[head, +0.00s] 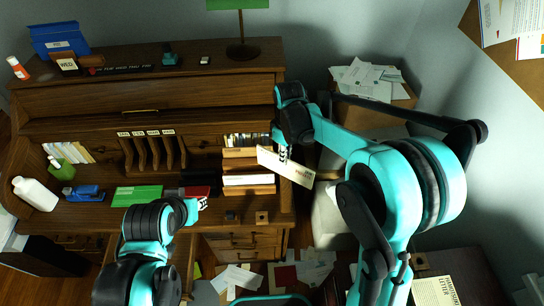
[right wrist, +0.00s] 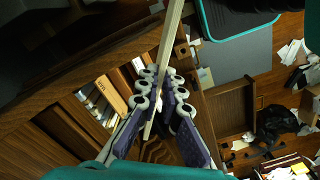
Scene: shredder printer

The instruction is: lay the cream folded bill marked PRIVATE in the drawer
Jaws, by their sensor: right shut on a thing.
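The cream folded bill (head: 297,171) is held in the air at the right end of the desk, tilted, with small dark print on its face. In the right wrist view the bill (right wrist: 169,45) is nearly edge-on, a thin pale strip between the fingers. My right gripper (head: 283,150) is shut on it; the fingers also show in the right wrist view (right wrist: 160,100). My left gripper (head: 201,203) is low at the desk's front edge, its jaws too small to read. Wooden drawer fronts with knobs (head: 243,240) are below the desktop on the right. Which drawer is meant is unclear.
The roll-top desk (head: 140,97) holds a letter sorter (head: 152,152), stacked trays (head: 248,180), a green sheet (head: 137,195), a blue stapler (head: 84,194) and a white bottle (head: 35,193). A box of papers (head: 370,82) stands right of the desk. Papers litter the floor.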

